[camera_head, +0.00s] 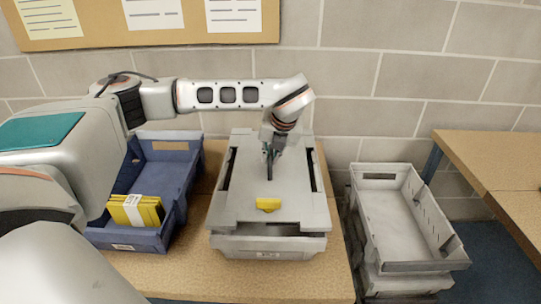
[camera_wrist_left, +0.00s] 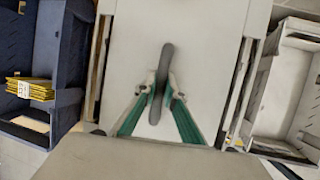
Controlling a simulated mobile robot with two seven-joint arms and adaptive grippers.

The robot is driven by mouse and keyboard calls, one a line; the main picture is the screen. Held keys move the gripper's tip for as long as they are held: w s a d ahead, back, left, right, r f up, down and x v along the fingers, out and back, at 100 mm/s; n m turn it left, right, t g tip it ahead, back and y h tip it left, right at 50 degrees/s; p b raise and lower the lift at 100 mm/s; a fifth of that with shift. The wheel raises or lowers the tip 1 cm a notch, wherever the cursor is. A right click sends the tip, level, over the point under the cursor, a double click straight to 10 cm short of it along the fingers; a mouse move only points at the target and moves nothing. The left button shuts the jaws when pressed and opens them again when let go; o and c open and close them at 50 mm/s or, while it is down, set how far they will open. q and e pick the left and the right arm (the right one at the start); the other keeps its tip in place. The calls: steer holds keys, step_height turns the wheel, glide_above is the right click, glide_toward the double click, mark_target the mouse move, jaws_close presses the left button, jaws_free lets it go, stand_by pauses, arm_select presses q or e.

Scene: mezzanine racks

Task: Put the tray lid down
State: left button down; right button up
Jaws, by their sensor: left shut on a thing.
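The grey tray lid (camera_head: 245,190) is over the grey tray (camera_head: 268,247) on the table, with a yellow tab (camera_head: 268,204) near its front edge. A dark gap shows between lid and tray at the front, and long dark openings show along both sides. I cannot tell whether the lid touches the rim. My left gripper (camera_head: 270,158) points down at the lid's middle and is shut on its handle. My right gripper is out of view.
A blue bin (camera_head: 162,180) with yellow packets (camera_head: 137,211) stands close to the left of the tray. Stacked grey trays (camera_head: 405,265) stand lower at the right, beside a wooden table (camera_head: 500,165). A block wall (camera_head: 400,60) is behind. Bare tabletop (camera_head: 240,280) shows in front.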

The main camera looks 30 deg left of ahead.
arm_select(q)
steer(key=shift+f, duration=0.2)
steer(key=c, duration=2.1)
jaws_free()
steer(key=shift+c, duration=0.2)
steer(key=shift+r, duration=0.2)
steer(key=v, duration=1.2)
steer(key=shift+r, duration=0.35)
